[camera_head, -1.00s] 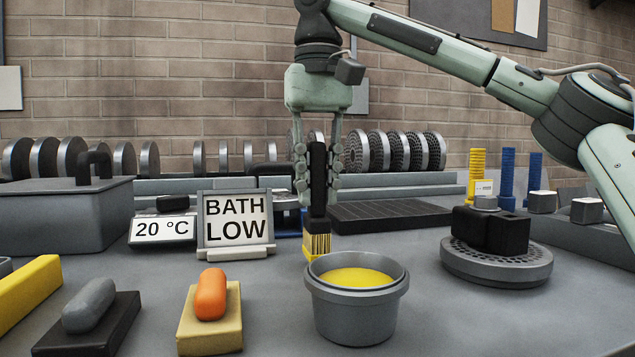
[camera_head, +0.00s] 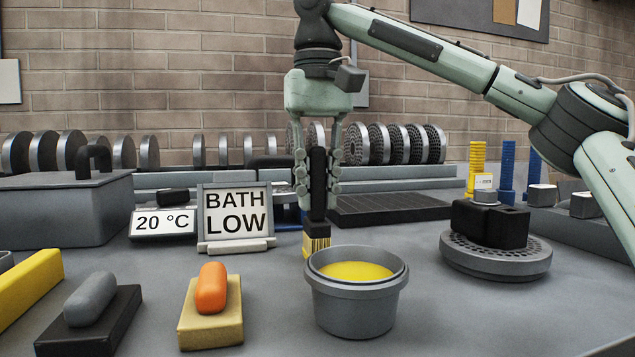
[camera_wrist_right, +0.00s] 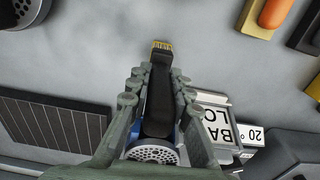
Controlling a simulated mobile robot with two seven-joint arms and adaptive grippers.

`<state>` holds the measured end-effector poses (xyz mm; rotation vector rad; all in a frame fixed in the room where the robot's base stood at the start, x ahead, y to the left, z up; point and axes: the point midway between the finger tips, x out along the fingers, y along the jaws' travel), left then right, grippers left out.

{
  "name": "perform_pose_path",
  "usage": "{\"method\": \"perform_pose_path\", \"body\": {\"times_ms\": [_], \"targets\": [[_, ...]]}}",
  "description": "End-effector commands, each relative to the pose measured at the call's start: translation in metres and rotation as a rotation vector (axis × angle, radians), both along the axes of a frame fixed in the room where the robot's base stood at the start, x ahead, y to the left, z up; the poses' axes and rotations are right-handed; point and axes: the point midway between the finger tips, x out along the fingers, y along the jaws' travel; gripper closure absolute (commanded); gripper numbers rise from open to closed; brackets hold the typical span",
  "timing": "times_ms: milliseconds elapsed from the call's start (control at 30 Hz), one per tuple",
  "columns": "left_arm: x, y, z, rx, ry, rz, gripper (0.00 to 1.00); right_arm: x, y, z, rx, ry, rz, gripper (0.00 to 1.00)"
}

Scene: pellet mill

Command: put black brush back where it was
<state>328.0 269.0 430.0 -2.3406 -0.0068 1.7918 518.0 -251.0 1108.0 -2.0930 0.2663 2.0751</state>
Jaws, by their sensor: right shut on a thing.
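The black brush (camera_head: 317,185) has a long black handle and a yellow striped end that points down. My right gripper (camera_head: 317,188) is shut on its handle and holds it roughly upright behind the grey bucket of yellow liquid (camera_head: 355,312). The yellow end is partly hidden by the bucket's rim in the head view. In the right wrist view the brush (camera_wrist_right: 159,98) lies between the finger pads, with its yellow tip pointing away. I cannot tell whether the tip touches the table. My left gripper is not in view.
The BATH LOW sign (camera_head: 235,217) and the 20 °C display (camera_head: 162,222) stand left of the brush. A dark grooved mat (camera_head: 390,211) lies behind right. A black block sits on a perforated disc (camera_head: 497,262) at right. Yellow and orange-topped blocks are in front left.

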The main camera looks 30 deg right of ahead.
Motion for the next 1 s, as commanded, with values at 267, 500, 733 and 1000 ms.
{"method": "perform_pose_path", "body": {"times_ms": [267,500,733,1000], "targets": [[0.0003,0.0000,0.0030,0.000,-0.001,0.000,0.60,-0.0001,-0.0002,-0.0002,0.002,-0.001,-0.001,1.00],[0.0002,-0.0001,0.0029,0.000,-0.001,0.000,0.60,-0.0001,-0.0001,-0.0003,0.001,-0.001,-0.001,0.56],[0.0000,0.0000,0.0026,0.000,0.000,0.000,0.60,-0.0001,-0.0001,-0.0010,0.001,0.000,-0.001,0.51],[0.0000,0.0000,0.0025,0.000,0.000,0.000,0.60,-0.0001,-0.0001,-0.0008,0.001,0.000,-0.001,0.18]]}}
